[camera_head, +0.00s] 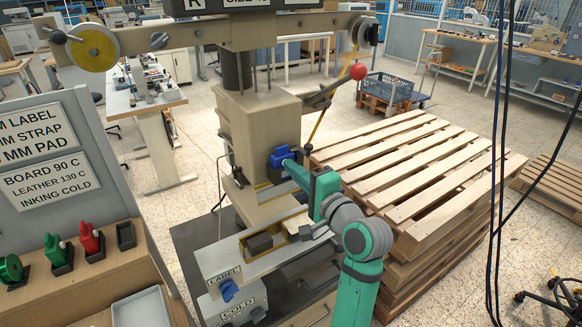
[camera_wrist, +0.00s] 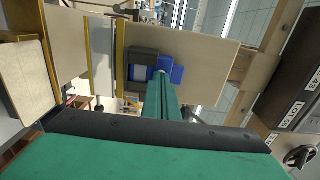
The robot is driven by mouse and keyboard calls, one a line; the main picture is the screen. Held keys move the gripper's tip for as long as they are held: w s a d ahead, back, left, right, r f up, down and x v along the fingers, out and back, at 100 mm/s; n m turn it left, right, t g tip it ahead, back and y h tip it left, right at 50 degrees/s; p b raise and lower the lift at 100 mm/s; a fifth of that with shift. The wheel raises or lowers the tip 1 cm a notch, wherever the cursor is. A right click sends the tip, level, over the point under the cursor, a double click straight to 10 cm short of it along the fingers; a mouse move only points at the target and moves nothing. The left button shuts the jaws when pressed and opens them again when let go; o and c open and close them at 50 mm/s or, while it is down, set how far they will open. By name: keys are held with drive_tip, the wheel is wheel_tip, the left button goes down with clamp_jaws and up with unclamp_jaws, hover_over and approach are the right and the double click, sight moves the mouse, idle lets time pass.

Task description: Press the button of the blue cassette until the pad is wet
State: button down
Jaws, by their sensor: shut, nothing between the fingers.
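The blue cassette (camera_head: 280,154) sits in a dark holder on the column of the beige press, at the middle of the head view. The wrist view shows the blue cassette (camera_wrist: 177,74) beside its dark holder (camera_wrist: 141,60). My gripper (camera_head: 293,166) is shut and empty, its fingertips pointing at the cassette. In the wrist view the shut fingers (camera_wrist: 161,82) reach the cassette's front and hide part of it, including any button. I cannot tell whether they touch or press it. I cannot make out the pad or whether it is wet.
The press table (camera_head: 262,262), with a dark block (camera_head: 260,243) on it, lies below my arm. A lever with a red knob (camera_head: 358,72) sticks out above. Stacked pallets (camera_head: 425,165) stand close on the right. Green (camera_head: 55,250) and red (camera_head: 90,238) cassettes stand on the left bench.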

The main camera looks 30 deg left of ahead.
drive_tip(key=v, duration=1.3)
drive_tip(key=shift+s+d, duration=0.2)
drive_tip(key=shift+w+d+r, duration=0.1)
drive_tip(key=shift+r, duration=0.05)
